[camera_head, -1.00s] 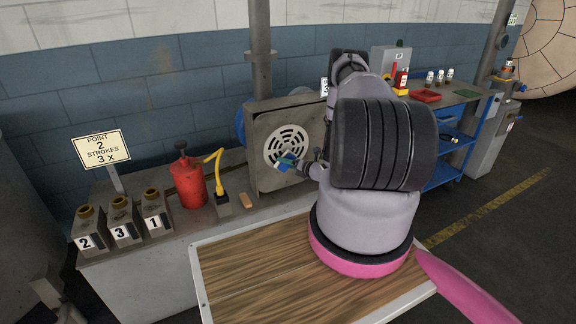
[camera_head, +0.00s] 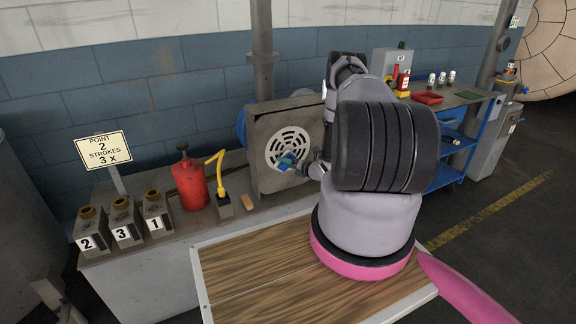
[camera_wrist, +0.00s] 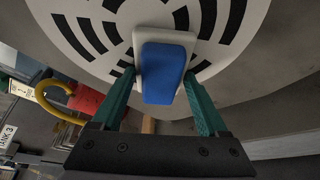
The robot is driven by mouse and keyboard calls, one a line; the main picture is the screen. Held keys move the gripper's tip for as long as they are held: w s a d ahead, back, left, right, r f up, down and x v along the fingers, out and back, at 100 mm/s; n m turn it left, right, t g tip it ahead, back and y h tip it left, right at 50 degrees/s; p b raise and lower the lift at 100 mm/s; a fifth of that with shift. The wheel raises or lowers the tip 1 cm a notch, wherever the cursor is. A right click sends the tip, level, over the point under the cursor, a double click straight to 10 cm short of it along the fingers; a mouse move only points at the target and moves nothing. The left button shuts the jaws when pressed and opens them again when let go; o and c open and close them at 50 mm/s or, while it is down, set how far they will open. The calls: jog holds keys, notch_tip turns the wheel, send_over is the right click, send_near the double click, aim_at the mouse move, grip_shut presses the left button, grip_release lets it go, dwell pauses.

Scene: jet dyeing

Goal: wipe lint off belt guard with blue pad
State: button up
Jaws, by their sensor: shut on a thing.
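The belt guard (camera_head: 288,124) is a grey box with a round white slotted disc on its front, standing on the bench in the middle of the head view. The white disc (camera_wrist: 240,70) fills the top of the wrist view. The blue pad (camera_wrist: 163,72) has a pale backing and lies in front of the disc's slots; I cannot tell whether it touches. My gripper (camera_wrist: 163,92) is shut on the pad, with a green finger on each side. In the head view my gripper (camera_head: 292,163) is at the disc's lower part. No lint can be made out.
Several numbered blocks (camera_head: 122,222) and a sign (camera_head: 103,149) are further left. A small tan block (camera_head: 248,201) lies near the guard. A blue cart (camera_head: 452,150) stands right.

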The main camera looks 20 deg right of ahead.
jog(key=d, duration=0.4)
jog(key=shift+w, duration=0.1)
jog(key=shift+w+a+r, duration=0.1)
jog(key=shift+a, duration=1.95)
jog(key=shift+c, duration=0.6)
jog(key=shift+w, duration=0.1)
jog(key=shift+s+d, duration=0.15)
jog(key=shift+s, duration=2.95)
jog(key=shift+s, duration=0.1)
